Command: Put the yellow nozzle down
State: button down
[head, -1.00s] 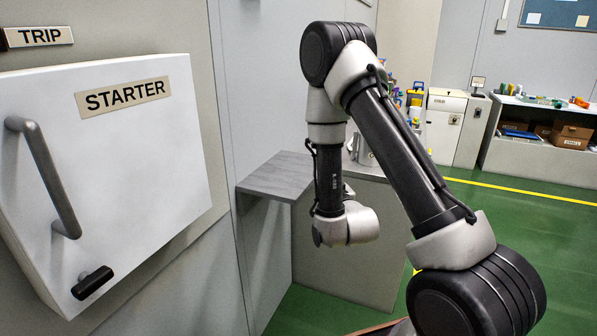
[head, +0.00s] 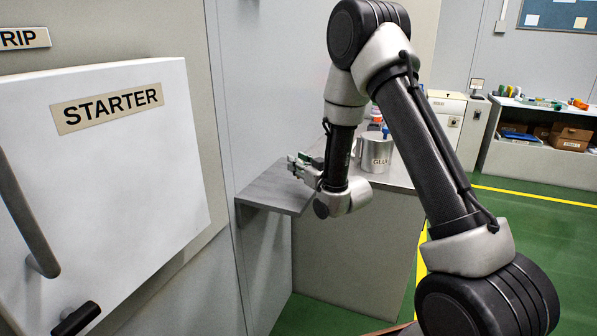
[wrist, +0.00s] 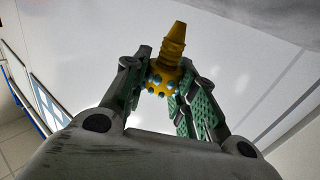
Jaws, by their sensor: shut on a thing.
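The yellow nozzle (wrist: 174,48) shows in the wrist view, a ridged tapered tip on a wider base with blue-grey dots. My gripper (wrist: 160,90) is shut on its base, with green-padded fingers on both sides. The tip points away from the palm. In the head view my gripper (head: 302,165) is over or beside the small grey shelf (head: 262,192) on the wall. The nozzle cannot be made out in the head view. I cannot tell how high the gripper is above the shelf.
A metal glue pot (head: 376,155) stands on the grey cabinet (head: 350,235) behind my wrist. The white STARTER box (head: 110,160) with its handle juts out at left. A workbench (head: 540,150) with parts and cartons stands far right. Green floor lies open between.

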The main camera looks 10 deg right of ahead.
jog(key=shift+f, duration=1.2)
jog(key=shift+f, duration=0.1)
jog(key=c, duration=1.1)
grip_release()
jog(key=shift+c, duration=0.2)
